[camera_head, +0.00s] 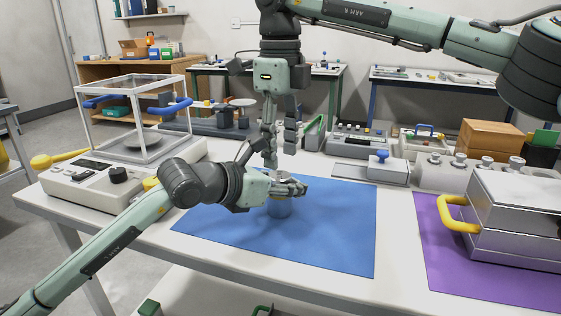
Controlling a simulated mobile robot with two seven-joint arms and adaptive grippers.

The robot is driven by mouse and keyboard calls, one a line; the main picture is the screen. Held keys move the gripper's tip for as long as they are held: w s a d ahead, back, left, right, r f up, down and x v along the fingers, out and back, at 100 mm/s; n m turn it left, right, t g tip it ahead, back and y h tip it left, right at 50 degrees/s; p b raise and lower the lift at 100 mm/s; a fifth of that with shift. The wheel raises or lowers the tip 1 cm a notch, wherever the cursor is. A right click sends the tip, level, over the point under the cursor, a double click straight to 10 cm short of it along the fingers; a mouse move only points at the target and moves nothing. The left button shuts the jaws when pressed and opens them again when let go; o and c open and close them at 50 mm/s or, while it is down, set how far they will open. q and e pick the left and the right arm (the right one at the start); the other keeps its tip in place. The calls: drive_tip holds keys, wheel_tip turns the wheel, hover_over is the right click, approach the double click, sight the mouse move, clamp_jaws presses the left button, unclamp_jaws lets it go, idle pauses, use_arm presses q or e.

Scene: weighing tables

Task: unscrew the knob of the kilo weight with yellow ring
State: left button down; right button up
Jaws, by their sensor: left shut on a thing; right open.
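The kilo weight (279,208) stands upright on the blue mat (335,240), a metal cylinder with a yellowish band showing near its upper part. My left gripper (296,188) comes in from the left, low over the mat, and is shut on the weight near its top. Its fingers hide part of the weight. My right gripper (280,148) hangs straight down above the weight, with its two fingers apart. The knob is small and mostly hidden between the two grippers, so I cannot see its thread.
A balance with a glass case (133,125) stands at the left. A metal case with a yellow handle (459,213) sits on a purple mat (440,270) at the right. Several knobbed weights stand in a grey block (450,178) behind. The blue mat's right part is clear.

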use_arm(q)
drive_tip(key=c, duration=0.8)
unclamp_jaws()
drive_tip(key=shift+s+d, duration=0.1)
drive_tip(key=shift+d, duration=0.05)
drive_tip(key=shift+c, duration=0.2)
